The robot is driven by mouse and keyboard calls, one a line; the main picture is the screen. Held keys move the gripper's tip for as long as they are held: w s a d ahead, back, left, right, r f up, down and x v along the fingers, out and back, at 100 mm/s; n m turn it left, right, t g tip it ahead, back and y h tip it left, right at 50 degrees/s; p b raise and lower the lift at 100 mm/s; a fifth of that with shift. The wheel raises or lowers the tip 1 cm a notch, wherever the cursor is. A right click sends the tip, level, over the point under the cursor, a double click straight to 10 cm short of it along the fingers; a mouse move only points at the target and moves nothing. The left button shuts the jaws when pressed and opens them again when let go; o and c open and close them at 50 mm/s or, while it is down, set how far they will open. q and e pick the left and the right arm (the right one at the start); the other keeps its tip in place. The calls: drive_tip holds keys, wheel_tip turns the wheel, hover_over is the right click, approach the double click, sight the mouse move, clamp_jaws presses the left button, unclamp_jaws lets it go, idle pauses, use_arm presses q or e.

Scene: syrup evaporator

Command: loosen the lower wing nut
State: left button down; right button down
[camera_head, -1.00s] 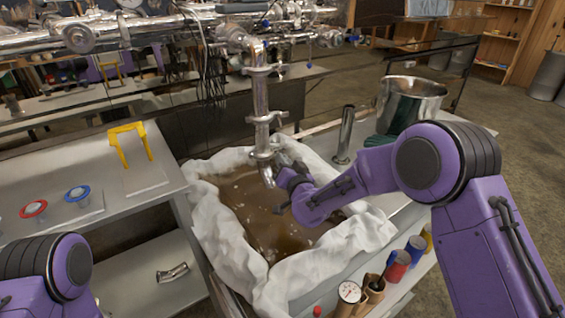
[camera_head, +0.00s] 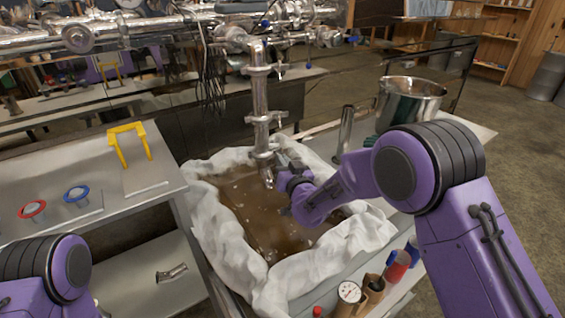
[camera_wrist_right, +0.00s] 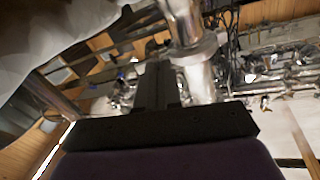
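A shiny vertical pipe (camera_head: 261,95) hangs from the overhead pipework and carries clamps one above another. The lowest clamp (camera_head: 263,154) sits near the pipe's bottom end, above the cloth-lined basin. Its wing nut cannot be made out, as my right gripper (camera_head: 281,165) is right at that clamp, on its right side. In the right wrist view, the dark fingers of my right gripper (camera_wrist_right: 159,72) lie close together beside the bright pipe (camera_wrist_right: 185,20) and its clamp (camera_wrist_right: 197,50). Whether anything is between them is unclear. My left gripper is out of view.
The basin holds brown liquid (camera_head: 255,205) and is lined with white cloth (camera_head: 222,225). A steel pot (camera_head: 408,103) and an upright tube (camera_head: 346,130) stand right of it. A yellow frame (camera_head: 130,145) and red (camera_head: 32,209) and blue (camera_head: 76,194) rings lie on the left bench.

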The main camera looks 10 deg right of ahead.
drive_tip(key=shift+f, duration=0.1)
drive_tip(key=c, duration=1.3)
unclamp_jaws()
drive_tip(key=shift+s, duration=0.1)
drive_tip(key=s+d, duration=0.1)
drive_tip(key=s, duration=0.9)
drive_tip(key=shift+s+d+b, duration=0.15)
drive_tip(key=shift+d+b, duration=0.1)
drive_tip(key=shift+b, duration=0.1)
